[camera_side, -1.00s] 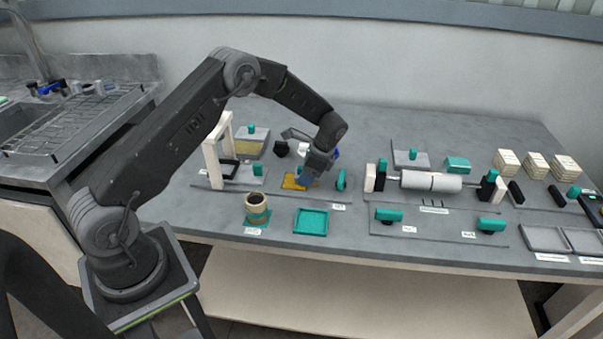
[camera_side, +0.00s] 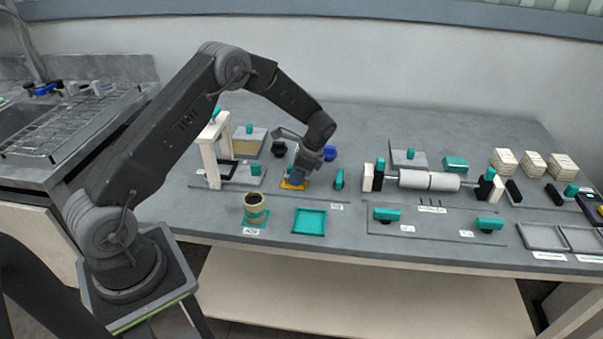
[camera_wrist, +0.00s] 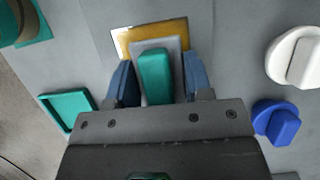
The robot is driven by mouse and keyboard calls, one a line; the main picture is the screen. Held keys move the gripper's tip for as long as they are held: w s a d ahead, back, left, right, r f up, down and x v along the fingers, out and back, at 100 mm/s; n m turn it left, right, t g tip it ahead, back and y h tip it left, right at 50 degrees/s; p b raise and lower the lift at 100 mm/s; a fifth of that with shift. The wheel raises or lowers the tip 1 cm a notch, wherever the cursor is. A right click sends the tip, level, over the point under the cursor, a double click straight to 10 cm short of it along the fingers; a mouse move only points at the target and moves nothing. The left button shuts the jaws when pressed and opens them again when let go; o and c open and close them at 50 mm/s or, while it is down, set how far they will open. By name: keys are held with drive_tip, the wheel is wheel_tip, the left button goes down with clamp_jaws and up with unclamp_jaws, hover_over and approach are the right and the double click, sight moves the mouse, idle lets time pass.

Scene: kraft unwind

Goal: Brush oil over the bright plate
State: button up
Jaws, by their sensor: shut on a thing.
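The bright plate (camera_side: 287,186) is a small golden-yellow sheet on the grey bench, left of the middle in the side view. In the wrist view its far part (camera_wrist: 122,42) shows beyond a pale grey flat pad with a teal handle (camera_wrist: 155,75). My gripper (camera_side: 299,180) is low at the plate. In the wrist view its blue fingers (camera_wrist: 153,90) stand on both sides of the teal handle and hold it. The pad overlaps the plate from above. I cannot tell whether it touches the plate. The plate's near part is hidden by the pad and my gripper.
A brown cup (camera_side: 256,208) on a teal mat and a teal square tray (camera_side: 311,222) stand in front. A white frame (camera_side: 210,150) is left. A blue knob (camera_wrist: 278,122) and a white knob (camera_wrist: 296,58) are beside my gripper. A roller (camera_side: 430,181) lies right.

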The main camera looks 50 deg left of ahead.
sight(276, 181)
drive_tip(key=shift+s+a, duration=1.75)
drive_tip(key=shift+s, duration=0.05)
drive_tip(key=shift+s+d, duration=0.35)
drive_tip(key=shift+d, duration=0.25)
drive_tip(key=shift+w+d, duration=2.55)
drive_tip(key=shift+w, duration=0.2)
drive_tip(key=shift+f, duration=0.1)
drive_tip(key=shift+s+a, duration=0.15)
drive_tip(key=shift+s+a, duration=1.2)
drive_tip(key=shift+a, duration=0.05)
drive_tip(key=shift+s+a, duration=1.35)
drive_tip(key=shift+s, duration=0.1)
drive_tip(key=shift+r, duration=3.1)
